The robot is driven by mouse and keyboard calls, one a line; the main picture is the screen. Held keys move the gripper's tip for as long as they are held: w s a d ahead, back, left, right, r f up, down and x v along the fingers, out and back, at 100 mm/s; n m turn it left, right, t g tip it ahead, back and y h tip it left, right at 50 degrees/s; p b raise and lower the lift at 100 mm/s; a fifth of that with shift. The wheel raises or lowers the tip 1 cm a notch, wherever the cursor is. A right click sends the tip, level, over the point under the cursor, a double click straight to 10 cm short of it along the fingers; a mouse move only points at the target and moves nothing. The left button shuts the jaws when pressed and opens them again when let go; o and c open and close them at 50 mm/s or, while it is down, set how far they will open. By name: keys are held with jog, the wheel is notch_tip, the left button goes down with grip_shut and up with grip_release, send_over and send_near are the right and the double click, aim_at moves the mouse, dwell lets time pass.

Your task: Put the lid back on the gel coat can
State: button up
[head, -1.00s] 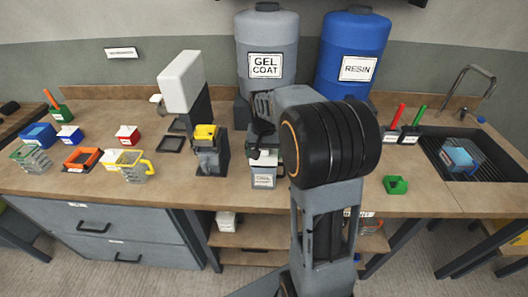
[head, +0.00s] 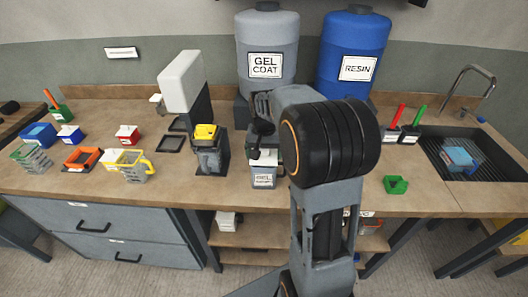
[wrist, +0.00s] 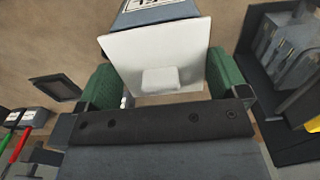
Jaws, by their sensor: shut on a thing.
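The white square lid (wrist: 140,50) with a small raised knob shows in the wrist view. My gripper (wrist: 163,85) has its green fingers at two opposite edges of the lid and is shut on it. The grey gel coat can (head: 264,181) stands on the bench below my gripper in the head view. Part of its labelled side (wrist: 150,14) shows beyond the lid in the wrist view. The can's rim is hidden, so I cannot tell whether the lid touches it. My arm hides much of the gripper in the head view.
A grey gel coat drum (head: 267,40) and a blue resin drum (head: 352,50) stand behind. A dark stand with a yellow-topped container (head: 208,150) is close left of the can. Bench space between the tray and sink (head: 470,150) is clear.

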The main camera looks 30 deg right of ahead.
jog(key=shift+f, duration=0.1)
dwell(0.8)
jog(key=o, duration=0.6)
jog(key=shift+c, duration=0.2)
jog(key=shift+r+p, duration=2.9)
jog(key=shift+r, duration=0.65)
jog(key=shift+c, duration=0.3)
grip_shut()
